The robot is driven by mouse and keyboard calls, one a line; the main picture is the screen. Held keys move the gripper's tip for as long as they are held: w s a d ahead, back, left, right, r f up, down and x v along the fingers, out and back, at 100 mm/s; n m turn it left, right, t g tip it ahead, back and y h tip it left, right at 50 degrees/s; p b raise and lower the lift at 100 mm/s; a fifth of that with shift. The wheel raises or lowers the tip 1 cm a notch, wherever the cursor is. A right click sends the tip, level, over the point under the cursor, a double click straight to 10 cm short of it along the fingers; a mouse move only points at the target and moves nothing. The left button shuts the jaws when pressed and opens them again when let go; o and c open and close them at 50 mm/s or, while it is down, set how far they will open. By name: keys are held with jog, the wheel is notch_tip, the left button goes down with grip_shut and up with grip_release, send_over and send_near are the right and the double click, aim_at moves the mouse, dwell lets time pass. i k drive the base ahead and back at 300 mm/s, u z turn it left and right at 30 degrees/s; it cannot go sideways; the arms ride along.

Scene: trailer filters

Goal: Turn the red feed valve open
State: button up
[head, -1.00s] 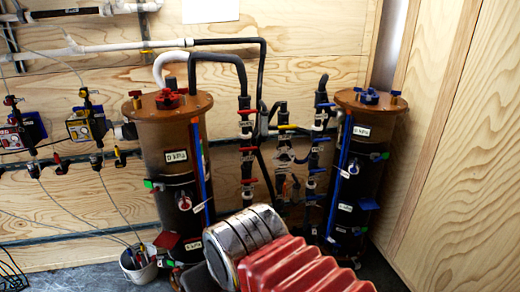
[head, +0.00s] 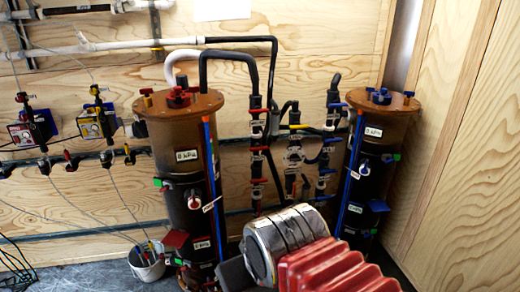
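Several red handles are in the head view, and I cannot tell which one is the feed valve. A red knob (head: 178,97) sits on top of the left brown filter column (head: 165,140). A small red handle (head: 146,92) stands on the left of that column's top. Red handles (head: 257,111) also sit on the dark vertical pipe (head: 256,130) right of the column. My arm, a silver cylinder with red bellows, reaches in from the bottom right, in front of the columns. My gripper's fingers do not show.
A second column with a blue knob (head: 379,96) stands at the right, near a wooden wall (head: 465,150). A white bucket (head: 147,264) of tools stands on the floor at lower left. Small valves and gauges (head: 97,122) line the left wall, with thin hoses hanging below.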

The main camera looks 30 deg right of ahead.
aim_at(259, 149)
jog(key=u, duration=0.05)
jog(key=i, duration=1)
jog(key=z, duration=0.05)
